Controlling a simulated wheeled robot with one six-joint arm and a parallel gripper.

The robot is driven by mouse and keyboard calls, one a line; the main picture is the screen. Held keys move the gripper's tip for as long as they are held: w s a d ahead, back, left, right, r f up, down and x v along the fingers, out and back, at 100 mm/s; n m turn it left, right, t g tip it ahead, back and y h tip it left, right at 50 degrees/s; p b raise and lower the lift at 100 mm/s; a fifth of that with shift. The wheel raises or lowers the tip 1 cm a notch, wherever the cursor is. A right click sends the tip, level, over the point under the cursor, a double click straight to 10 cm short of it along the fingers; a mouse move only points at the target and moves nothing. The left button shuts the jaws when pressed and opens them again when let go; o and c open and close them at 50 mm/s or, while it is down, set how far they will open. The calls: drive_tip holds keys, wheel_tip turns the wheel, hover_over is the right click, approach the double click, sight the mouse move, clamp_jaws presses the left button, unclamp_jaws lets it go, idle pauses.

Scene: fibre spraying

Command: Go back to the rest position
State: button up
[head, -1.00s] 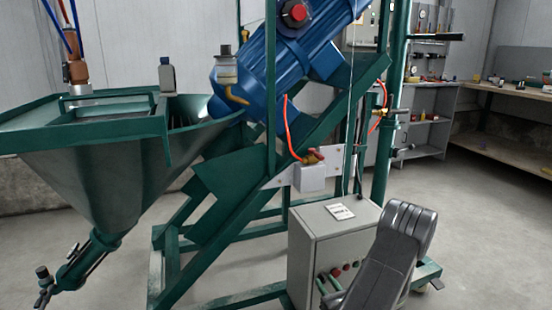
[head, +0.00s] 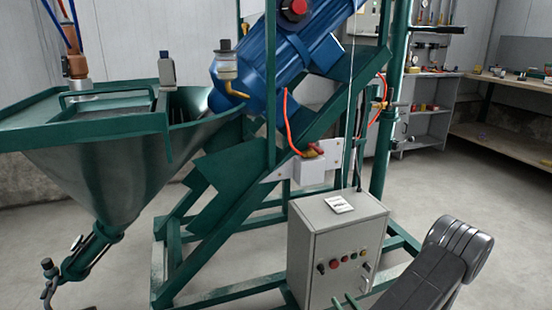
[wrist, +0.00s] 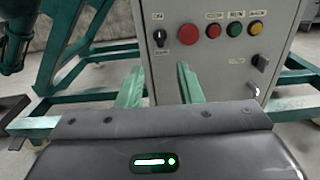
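My gripper (wrist: 160,85) shows two green fingers set apart with nothing between them, in front of the grey control box (wrist: 215,45) in the wrist view. In the head view the green fingertips (head: 343,301) just show at the bottom edge, in front of the lower part of the control box (head: 330,245). The box face carries a black knob (wrist: 160,37), red, green and yellow buttons, and small switches. I cannot tell the exact gap between the fingers and the box.
A green machine frame (head: 215,235) stands behind and around the box, with a funnel-shaped hopper (head: 110,185) at left and a blue motor (head: 290,60) above. A workbench (head: 510,140) stands at back right. The floor at right is clear.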

sight(323, 273)
drive_tip(key=b+x, duration=0.2)
drive_tip(key=x, duration=0.9)
drive_tip(key=shift+w+a+f+b, duration=0.1)
drive_tip(key=shift+w+a+b, duration=0.05)
drive_tip(key=shift+w+b, duration=0.2)
drive_tip(key=shift+w+n, duration=0.1)
drive_tip(key=shift+n, duration=0.2)
drive_tip(key=n, duration=0.7)
drive_tip(key=n+p, duration=0.1)
drive_tip(key=n, duration=0.6)
drive_tip(key=shift+r, duration=0.2)
drive_tip(key=shift+f+n+p, duration=0.1)
drive_tip(key=shift+n+p, duration=0.65)
drive_tip(key=shift+n, duration=0.75)
